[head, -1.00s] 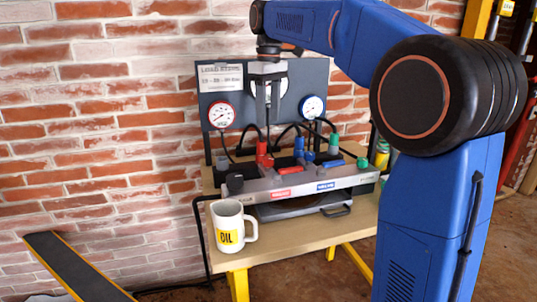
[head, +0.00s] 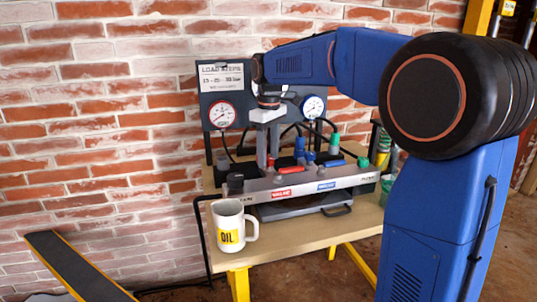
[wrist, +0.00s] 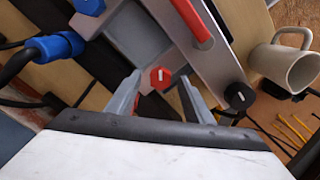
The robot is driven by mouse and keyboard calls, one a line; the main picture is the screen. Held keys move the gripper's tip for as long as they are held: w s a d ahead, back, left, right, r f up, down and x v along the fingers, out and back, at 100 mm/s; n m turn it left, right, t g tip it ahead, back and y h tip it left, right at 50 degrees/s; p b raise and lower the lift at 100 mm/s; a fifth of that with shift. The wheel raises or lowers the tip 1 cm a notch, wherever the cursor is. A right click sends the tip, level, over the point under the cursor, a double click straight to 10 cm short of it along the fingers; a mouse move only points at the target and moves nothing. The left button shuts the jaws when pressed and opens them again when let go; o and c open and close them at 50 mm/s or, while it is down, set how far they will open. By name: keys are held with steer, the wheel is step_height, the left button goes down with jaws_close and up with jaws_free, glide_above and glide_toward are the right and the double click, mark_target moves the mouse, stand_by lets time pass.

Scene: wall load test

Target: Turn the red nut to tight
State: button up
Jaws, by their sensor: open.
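The red nut (wrist: 160,79) is a hexagon with a pale mark on its face. In the wrist view it lies between the tips of my gripper (wrist: 159,84). The fingers are open, one on each side, and a gap shows on both sides of the nut. Whether the tips are level with the nut cannot be told. A blue nut (wrist: 90,6) shows at the wrist view's top edge.
A red lever (head: 297,176) and a blue lever (head: 330,163) lie beside the gripper. A black knob (wrist: 238,96) is close to the right finger. A blue hose connector (wrist: 55,45) is at left. A white OIL mug (head: 228,228) stands at the table's front left. Gauges stand behind.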

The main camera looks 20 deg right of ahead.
steer(key=c, duration=1)
steer(key=shift+c, duration=0.2)
steer(key=shift+m, duration=0.3)
steer(key=m, duration=0.4)
steer(key=shift+m, duration=0.3)
steer(key=shift+d+m, duration=0.1)
steer(key=shift+m, duration=2.2)
steer(key=o, duration=1)
